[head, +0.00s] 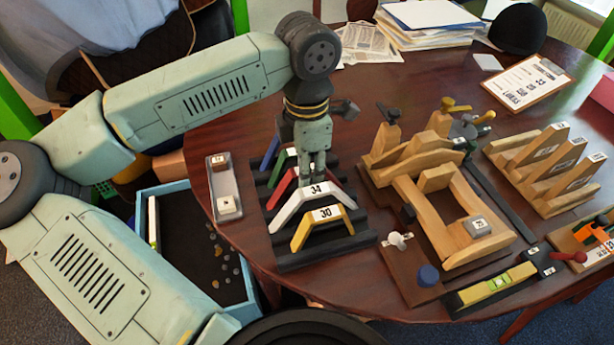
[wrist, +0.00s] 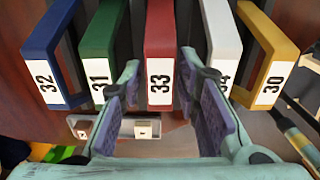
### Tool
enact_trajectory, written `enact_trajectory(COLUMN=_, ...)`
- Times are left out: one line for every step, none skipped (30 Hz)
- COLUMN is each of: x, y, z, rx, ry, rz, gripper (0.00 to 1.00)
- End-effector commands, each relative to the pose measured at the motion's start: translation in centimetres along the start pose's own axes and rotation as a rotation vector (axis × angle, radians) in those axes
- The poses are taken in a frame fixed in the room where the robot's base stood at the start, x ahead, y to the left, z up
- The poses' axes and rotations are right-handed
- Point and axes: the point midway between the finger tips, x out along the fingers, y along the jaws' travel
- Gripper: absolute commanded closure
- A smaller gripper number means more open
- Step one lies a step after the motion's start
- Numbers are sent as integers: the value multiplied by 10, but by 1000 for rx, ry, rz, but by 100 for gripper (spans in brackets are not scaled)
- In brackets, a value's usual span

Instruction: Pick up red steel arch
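The red steel arch (head: 284,186) stands in the black rack between the green and white arches. In the wrist view it is in the middle, its white label reading 33 (wrist: 160,58). My gripper (head: 315,172) is over the rack in the head view and hides part of the red arch. In the wrist view my gripper (wrist: 158,65) is open, with one finger to each side of the red arch and nothing held. I cannot tell whether the fingertips reach down beside it.
Neighbouring arches stand close: blue (wrist: 48,60), green (wrist: 100,50), white (wrist: 222,40) and yellow (wrist: 270,60). The black rack (head: 345,243) holds them. A small tray (head: 222,186) lies left of it, and a wooden jig (head: 440,215) stands to the right.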

Motion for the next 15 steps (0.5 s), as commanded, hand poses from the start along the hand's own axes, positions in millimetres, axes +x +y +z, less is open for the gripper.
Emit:
enact_trajectory(x=3, y=0, z=0, rx=0, ry=0, rz=-1, gripper=70)
enact_trajectory(x=4, y=0, z=0, rx=0, ry=0, rz=-2, gripper=70)
enact_trajectory(x=5, y=0, z=0, rx=0, ry=0, rz=-1, gripper=70)
enact_trajectory(x=6, y=0, z=0, rx=0, ry=0, rz=-1, gripper=70)
enact_trajectory(x=6, y=0, z=0, rx=0, ry=0, rz=-1, gripper=70)
enact_trajectory(x=6, y=0, z=0, rx=0, ry=0, rz=0, gripper=70)
enact_trajectory(x=6, y=0, z=0, rx=0, ry=0, rz=0, gripper=70)
enact_trajectory(x=6, y=0, z=0, rx=0, ry=0, rz=0, gripper=70)
enact_trajectory(x=6, y=0, z=0, rx=0, ry=0, rz=0, gripper=71)
enact_trajectory(x=6, y=0, z=0, rx=0, ry=0, rz=0, gripper=73)
enact_trajectory(x=6, y=0, z=0, rx=0, ry=0, rz=0, gripper=75)
enact_trajectory(x=6, y=0, z=0, rx=0, ry=0, rz=0, gripper=78)
enact_trajectory(x=5, y=0, z=0, rx=0, ry=0, rz=0, gripper=80)
enact_trajectory(x=5, y=0, z=0, rx=0, ry=0, rz=0, gripper=82)
enact_trajectory(x=5, y=0, z=0, rx=0, ry=0, rz=0, gripper=85)
